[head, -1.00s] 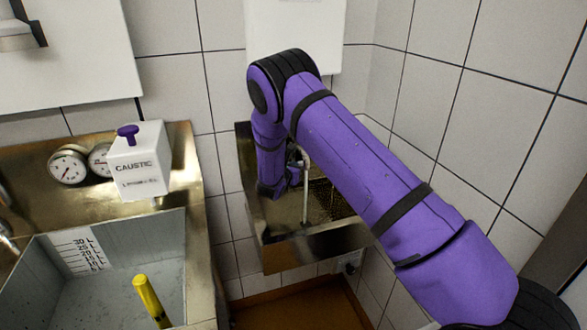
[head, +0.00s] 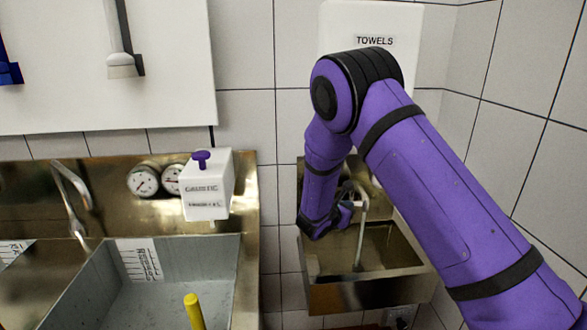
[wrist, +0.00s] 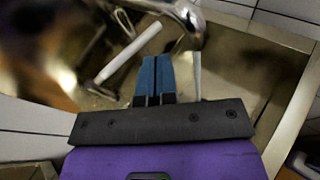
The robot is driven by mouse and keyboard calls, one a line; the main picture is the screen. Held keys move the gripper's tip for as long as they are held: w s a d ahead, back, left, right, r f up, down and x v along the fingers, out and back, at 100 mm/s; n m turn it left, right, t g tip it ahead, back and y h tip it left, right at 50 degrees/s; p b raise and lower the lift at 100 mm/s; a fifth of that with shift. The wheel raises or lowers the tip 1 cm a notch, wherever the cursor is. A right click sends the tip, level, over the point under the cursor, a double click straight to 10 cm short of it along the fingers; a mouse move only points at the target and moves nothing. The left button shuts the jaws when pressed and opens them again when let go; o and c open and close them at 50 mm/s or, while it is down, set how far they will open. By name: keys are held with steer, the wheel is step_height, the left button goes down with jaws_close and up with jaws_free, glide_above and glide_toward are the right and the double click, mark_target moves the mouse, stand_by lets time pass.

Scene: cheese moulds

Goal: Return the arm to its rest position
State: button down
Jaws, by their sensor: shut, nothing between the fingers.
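My purple arm (head: 420,180) reaches out from the lower right in the head view and bends down over a small steel hand basin (head: 365,297). My gripper (wrist: 155,62) shows in the wrist view with its two blue fingers together and nothing between them. In the head view the gripper is mostly hidden by my forearm, low over the basin's left side. A pale upright pipe (head: 361,230) stands just right of it. The wrist view shows blurred shiny metal (wrist: 190,14) and a pale rod (wrist: 128,53) close to the fingers.
A large steel sink (head: 190,270) with a yellow handle (head: 195,312) in it is at the left. A towel box (head: 372,22) hangs behind my arm. Tiled wall closes off the right.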

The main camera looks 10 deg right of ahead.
steer(key=s+d+r+m+g+y, duration=0.1)
steer(key=s+d+r+m+g, duration=0.3)
steer(key=s+d+r+m, duration=0.45)
steer(key=s+d+r+m+g+y, duration=0.1)
steer(key=s+d+r+m+g, duration=0.4)
steer(key=s+r, duration=0.7)
steer(key=s+a+r+m+t+y, duration=0.1)
steer(key=s+a+r+m+y, duration=0.1)
steer(key=s, duration=0.6)
steer(key=s+a+r+m+t+y, duration=0.1)
steer(key=s+a+r+m+y, duration=0.2)
steer(key=s+m, duration=0.3)
steer(key=s+a+r+m+t+y, duration=0.1)
steer(key=s+r+m+y, duration=0.3)
steer(key=s, duration=0.6)
steer(key=shift+s+a+t, duration=0.25)
steer(key=shift+a+t, duration=0.15)
steer(key=shift+a, duration=0.45)
